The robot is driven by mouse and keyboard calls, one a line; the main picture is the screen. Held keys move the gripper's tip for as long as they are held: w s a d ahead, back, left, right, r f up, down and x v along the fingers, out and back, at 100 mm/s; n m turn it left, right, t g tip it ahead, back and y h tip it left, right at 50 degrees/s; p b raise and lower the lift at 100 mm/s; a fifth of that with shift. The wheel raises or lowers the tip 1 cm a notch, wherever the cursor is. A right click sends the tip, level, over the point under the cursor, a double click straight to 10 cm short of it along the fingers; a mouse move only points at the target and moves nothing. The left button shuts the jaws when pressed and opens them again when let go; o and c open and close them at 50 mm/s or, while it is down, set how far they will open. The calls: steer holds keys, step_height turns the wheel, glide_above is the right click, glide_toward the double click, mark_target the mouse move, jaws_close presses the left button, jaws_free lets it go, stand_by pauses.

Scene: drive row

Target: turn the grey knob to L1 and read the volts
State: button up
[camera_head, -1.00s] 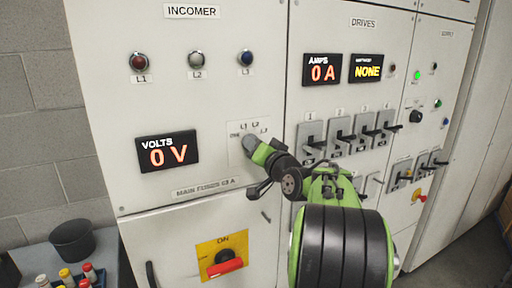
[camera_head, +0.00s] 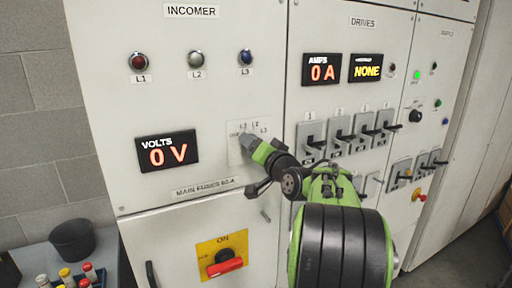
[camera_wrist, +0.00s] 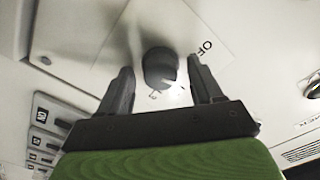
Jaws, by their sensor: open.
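The grey knob (camera_wrist: 160,68) sits on a pale plate (camera_head: 236,151) marked L1, L2 and L3 on the INCOMER panel. My gripper (camera_wrist: 163,90) is open, with one finger on each side of the knob and a visible gap to each. In the head view my gripper (camera_head: 250,146) is at the plate and hides part of the knob. Where the knob points is hard to tell. The volts display (camera_head: 167,153) reads 0 V.
A yellow plate with a red ON handle (camera_head: 224,265) is below the knob. Drive switches (camera_head: 340,135) stick out to the right. The amps display (camera_head: 322,70) reads 0 A. A dark pot (camera_head: 73,240) and colored-capped items stand on a bench at lower left.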

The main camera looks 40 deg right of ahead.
steer(key=b+v, duration=0.3)
steer(key=v, duration=1.2)
steer(key=shift+s, duration=0.35)
steer(key=shift+a, duration=0.15)
steer(key=w+a+f+n+g+y, duration=0.1)
steer(key=a+f+n+g+y, duration=0.4)
steer(key=a, duration=0.6)
steer(key=a+f+n+g+y, duration=0.1)
steer(key=a+f+n+g, duration=0.15)
steer(key=a+f, duration=0.65)
steer(key=s+a+f+n+g, duration=0.2)
steer(key=s+a+f, duration=0.1)
steer(key=s, duration=0.3)
steer(key=s+a+f+n+g+h, duration=0.1)
steer(key=s+a+f+g, duration=0.1)
steer(key=s, duration=0.3)
steer(key=shift+s+a+f+n, duration=0.4)
steer(key=shift+a+f, duration=0.1)
steer(key=shift+f, duration=0.35)
